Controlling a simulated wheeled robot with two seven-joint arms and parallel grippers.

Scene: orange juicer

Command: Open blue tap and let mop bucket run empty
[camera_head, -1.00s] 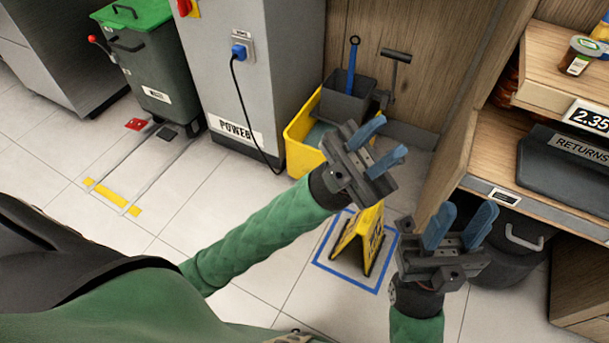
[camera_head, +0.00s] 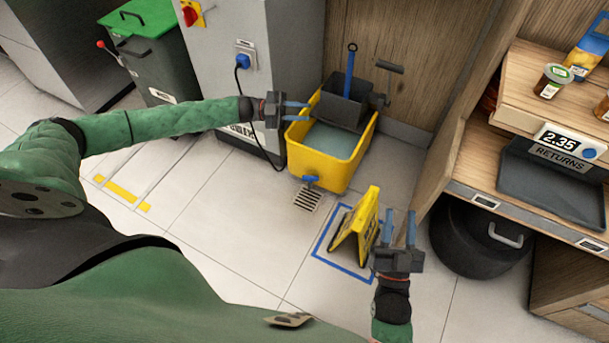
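The yellow mop bucket (camera_head: 331,157) stands by the wooden wall, with grey-blue water in it and a dark wringer (camera_head: 345,103) at its back. The blue tap (camera_head: 310,180) sits low on the bucket's front, above a floor drain grate (camera_head: 308,199). My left gripper (camera_head: 296,111) is at the bucket's left upper side, fingers pointing right and apart, with nothing seen between them. It is above and left of the tap. My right gripper (camera_head: 399,228) is open and empty, fingers pointing up, right of the yellow floor sign. Whether the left fingers touch the bucket rim, I cannot tell.
A yellow floor sign (camera_head: 360,228) stands inside a blue floor square, in front of the bucket. A grey power cabinet (camera_head: 230,60) with a hanging cable is at left. A wooden counter and black bin (camera_head: 480,238) are at right. Tiles left of the drain are clear.

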